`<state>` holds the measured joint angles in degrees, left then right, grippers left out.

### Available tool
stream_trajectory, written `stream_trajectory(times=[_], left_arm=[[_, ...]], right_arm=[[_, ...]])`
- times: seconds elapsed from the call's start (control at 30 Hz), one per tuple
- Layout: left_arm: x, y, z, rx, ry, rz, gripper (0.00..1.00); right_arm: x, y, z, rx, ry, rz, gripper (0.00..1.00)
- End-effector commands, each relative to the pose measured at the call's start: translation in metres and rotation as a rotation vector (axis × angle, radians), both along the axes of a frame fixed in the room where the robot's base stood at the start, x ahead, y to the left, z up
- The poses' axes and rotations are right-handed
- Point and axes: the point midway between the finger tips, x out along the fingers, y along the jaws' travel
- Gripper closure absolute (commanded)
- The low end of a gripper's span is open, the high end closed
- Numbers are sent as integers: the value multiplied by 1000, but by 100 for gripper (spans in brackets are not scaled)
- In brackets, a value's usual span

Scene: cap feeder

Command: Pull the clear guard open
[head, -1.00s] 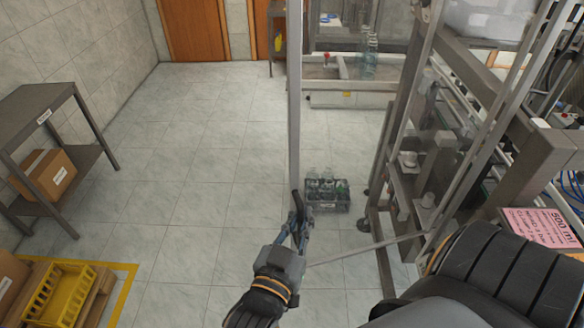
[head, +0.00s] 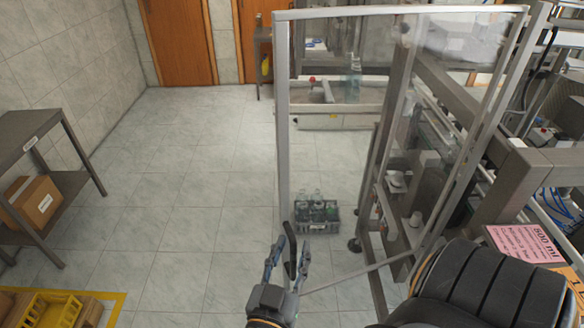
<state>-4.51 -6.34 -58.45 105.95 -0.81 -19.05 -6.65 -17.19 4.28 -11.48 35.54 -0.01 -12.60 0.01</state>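The clear guard (head: 335,75) is a see-through panel in a grey metal frame. It stands swung out from the machine, its free upright edge at the left and its other side by the machine frame. A black handle (head: 290,245) is at the lower end of the free edge. My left gripper (head: 287,248) is at this handle, with its fingers apart on either side of it; gaps show between fingers and handle. My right gripper is not in view.
A grey crate of bottles (head: 319,222) stands on the floor behind the guard. The machine frame (head: 515,185) fills the right side. A dark shelf table (head: 30,135) with a cardboard box (head: 36,201) and a yellow crate (head: 52,309) are at left. The floor between is clear.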

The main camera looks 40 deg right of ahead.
Motion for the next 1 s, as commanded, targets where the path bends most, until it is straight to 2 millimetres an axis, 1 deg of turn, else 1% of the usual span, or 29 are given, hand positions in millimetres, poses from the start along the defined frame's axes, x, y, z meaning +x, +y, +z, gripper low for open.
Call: stream_trajectory(times=[0.07,0.17,0.27,0.37,0.6,0.7,0.83,1.0], left_arm=[[0,0,1,-1,0,-1,65],[-2,1,0,-2,1,-2,65],[-6,9,0,-1,1,-2,65],[-15,23,-1,1,3,-2,65],[-42,68,-1,1,2,-1,65],[-51,84,-1,1,2,-1,65],[-59,97,-1,0,1,0,65],[-63,104,0,-2,0,1,65]], right_arm=[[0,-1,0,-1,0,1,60],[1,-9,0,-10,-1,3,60],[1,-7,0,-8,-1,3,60],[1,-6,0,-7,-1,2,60],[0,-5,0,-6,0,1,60],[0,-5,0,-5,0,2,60],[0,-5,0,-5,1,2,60],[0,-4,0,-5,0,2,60]])
